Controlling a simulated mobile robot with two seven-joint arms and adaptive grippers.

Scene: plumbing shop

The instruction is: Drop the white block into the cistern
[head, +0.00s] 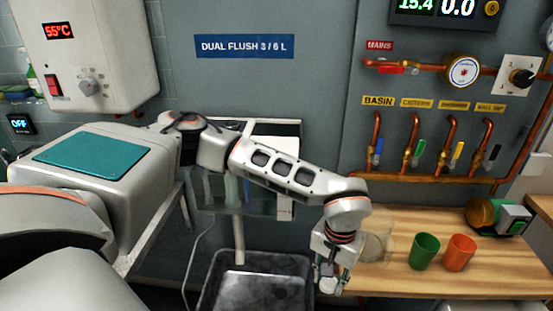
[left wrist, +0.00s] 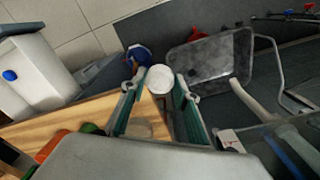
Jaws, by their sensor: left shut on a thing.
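My left gripper (head: 330,276) points down at the left end of the wooden bench, near the dark tray. In the left wrist view, the left gripper (left wrist: 160,90) is shut on the white block (left wrist: 160,77), whose pale round end shows between the fingertips. In the head view I cannot make out the block clearly. The cistern (head: 212,192) is a clear tank on the wall, left of the gripper and higher up. My left arm crosses in front of it and hides part of its upper side. My right gripper is not in view.
The wooden bench (head: 400,279) holds a clear cup (head: 377,243), a green cup (head: 424,251), an orange cup (head: 459,253) and a green-and-orange device (head: 499,217). A dark tray (head: 253,290) lies below the cistern. Copper pipes with valves (head: 410,153) line the wall at right.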

